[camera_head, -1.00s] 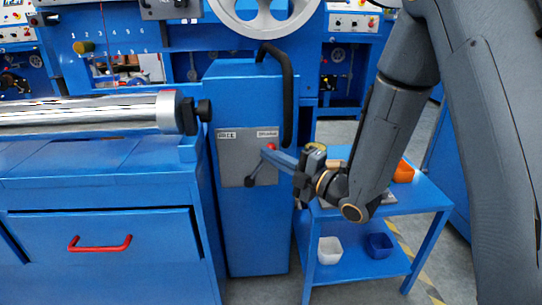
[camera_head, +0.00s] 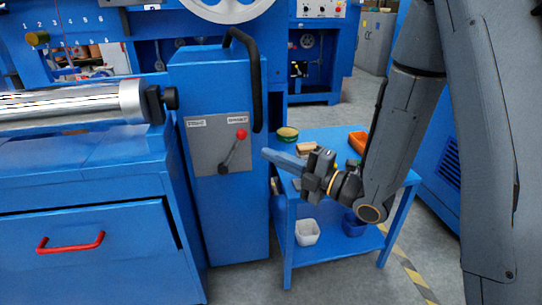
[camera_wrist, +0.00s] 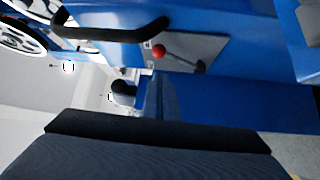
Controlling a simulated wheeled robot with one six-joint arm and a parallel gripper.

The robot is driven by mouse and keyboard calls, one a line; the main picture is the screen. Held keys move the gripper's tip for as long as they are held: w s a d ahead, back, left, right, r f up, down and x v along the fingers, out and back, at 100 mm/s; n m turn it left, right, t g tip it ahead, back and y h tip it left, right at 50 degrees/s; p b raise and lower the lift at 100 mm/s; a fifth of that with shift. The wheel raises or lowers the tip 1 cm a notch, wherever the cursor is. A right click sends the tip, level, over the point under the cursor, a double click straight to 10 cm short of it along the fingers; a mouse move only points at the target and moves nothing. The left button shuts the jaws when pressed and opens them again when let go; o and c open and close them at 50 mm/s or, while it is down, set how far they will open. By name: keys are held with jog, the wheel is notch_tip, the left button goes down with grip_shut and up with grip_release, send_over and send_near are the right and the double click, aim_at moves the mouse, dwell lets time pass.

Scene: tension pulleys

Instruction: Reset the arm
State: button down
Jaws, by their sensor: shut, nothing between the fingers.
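My gripper (camera_head: 272,156) is shut and empty at the end of my arm, in front of the small blue side table. Its fingers point left toward the lever panel (camera_head: 206,157) and are apart from it. The lever (camera_head: 232,151) has a red knob (camera_head: 241,134) and is tilted up to the right, toward the right of two small labels too small to read. In the wrist view the red knob (camera_wrist: 158,51) and the panel (camera_wrist: 194,45) are beyond the fingers, which overlap the blue cabinet in that picture.
The blue cabinet (camera_head: 215,90) has a black handle (camera_head: 257,85) on top. The side table (camera_head: 340,135) carries a green-and-yellow round item (camera_head: 287,134) and an orange bin (camera_head: 358,141). A white bin (camera_head: 307,232) is on its lower shelf. A red-handled drawer (camera_head: 100,230) is at left.

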jog(key=w+a+f+m+h, duration=0.2)
jog(key=a+f+m+h, duration=0.15)
jog(key=m+h, duration=0.2)
jog(key=s+d+f+m+g+h, duration=0.2)
jog(key=s+m+h, duration=0.3)
jog(key=m+h, duration=0.15)
jog(key=s+d+r+m+g+h, duration=0.15)
jog(key=s+m+g, duration=0.3)
jog(key=s, duration=0.75)
jog(key=s+r+m+g+h, duration=0.1)
jog(key=s+m+g+h, duration=0.15)
jog(key=s+m, duration=0.65)
jog(key=s+d+r+m+p, duration=0.1)
jog(key=d+r+p, duration=0.9)
jog(key=r+p, duration=0.3)
jog(key=s+d+r+m+p, duration=0.2)
jog(key=d+r+p, duration=0.9)
jog(key=p, duration=0.6)
jog(key=shift+s+r+g, duration=0.15)
jog(key=shift+r+g, duration=0.25)
jog(key=shift+r, duration=0.45)
